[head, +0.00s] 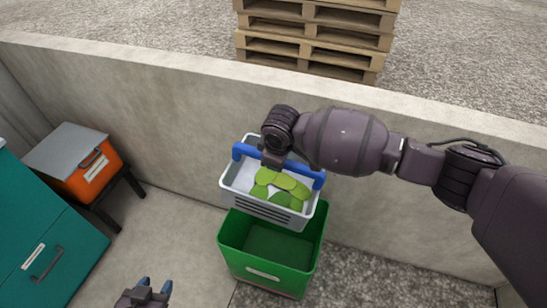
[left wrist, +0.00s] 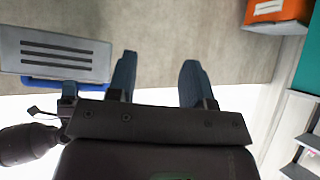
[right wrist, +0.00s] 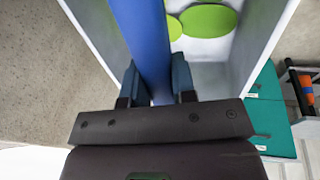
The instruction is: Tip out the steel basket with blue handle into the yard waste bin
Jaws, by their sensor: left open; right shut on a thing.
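The steel basket (head: 268,213) is light grey with slots in its side and a blue handle (head: 320,181). It holds several flat green leaf-like pieces (head: 283,182). My right gripper (head: 274,158) is shut on the blue handle, which also shows between its fingers in the right wrist view (right wrist: 143,45). The basket hangs roughly level above the far part of the green bin (head: 270,270), likely the yard waste bin. The bin is open and the visible inside looks empty. My left gripper (head: 150,290) is open and empty at the bottom edge, left of the bin; the left wrist view shows the basket's slotted side (left wrist: 55,58).
A concrete wall (head: 180,115) runs behind the basket and bin. An orange box with a grey lid (head: 95,175) stands on a dark stand at left, beside a teal cabinet (head: 45,250). Pallets (head: 312,40) are stacked beyond the wall. Floor left of the bin is clear.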

